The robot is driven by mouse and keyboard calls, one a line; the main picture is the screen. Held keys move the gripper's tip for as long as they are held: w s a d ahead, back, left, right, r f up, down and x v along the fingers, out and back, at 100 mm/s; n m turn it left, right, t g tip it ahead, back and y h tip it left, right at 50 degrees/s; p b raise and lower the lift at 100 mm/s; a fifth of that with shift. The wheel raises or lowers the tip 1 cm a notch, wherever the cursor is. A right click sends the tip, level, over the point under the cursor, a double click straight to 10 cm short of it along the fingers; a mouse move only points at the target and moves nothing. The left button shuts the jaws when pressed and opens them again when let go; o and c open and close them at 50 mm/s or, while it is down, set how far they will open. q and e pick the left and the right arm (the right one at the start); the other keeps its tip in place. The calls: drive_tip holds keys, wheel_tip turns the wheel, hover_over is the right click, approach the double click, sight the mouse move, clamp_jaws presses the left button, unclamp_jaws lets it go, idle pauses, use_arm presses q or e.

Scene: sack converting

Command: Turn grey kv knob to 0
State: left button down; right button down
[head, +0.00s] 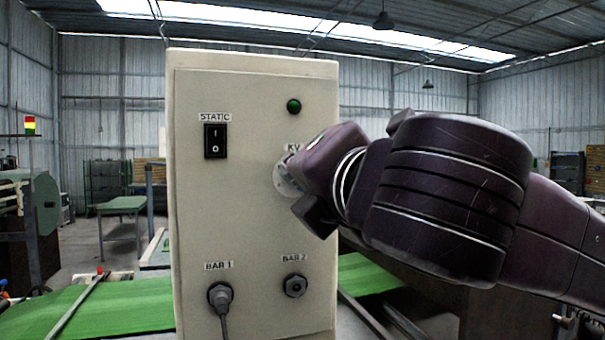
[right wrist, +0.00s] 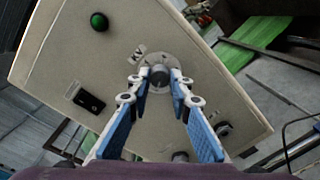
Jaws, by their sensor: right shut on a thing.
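The grey KV knob (right wrist: 160,76) sits on a round light dial plate (right wrist: 152,59) on the front of a beige control box (head: 255,220). My right gripper (right wrist: 160,84) reaches the knob from the front, with its two blue-padded fingers shut on the knob's sides. In the head view my right arm covers the knob, and only part of the dial plate (head: 284,180) and the KV label (head: 293,147) show. The knob's setting cannot be read. My left gripper is in neither view.
The box also carries a black STATIC rocker switch (head: 215,141), a green lamp (head: 294,106), a BAR 1 socket with a plugged cable (head: 221,298) and a bare BAR 2 socket (head: 294,285). A green belt (head: 120,305) runs behind the box.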

drive_tip(key=shift+f, duration=0.1)
idle(0.4)
drive_tip(key=c, duration=1.7)
unclamp_jaws()
drive_tip(key=shift+c, duration=0.2)
drive_tip(key=v, duration=0.7)
drive_tip(key=shift+s, duration=0.3)
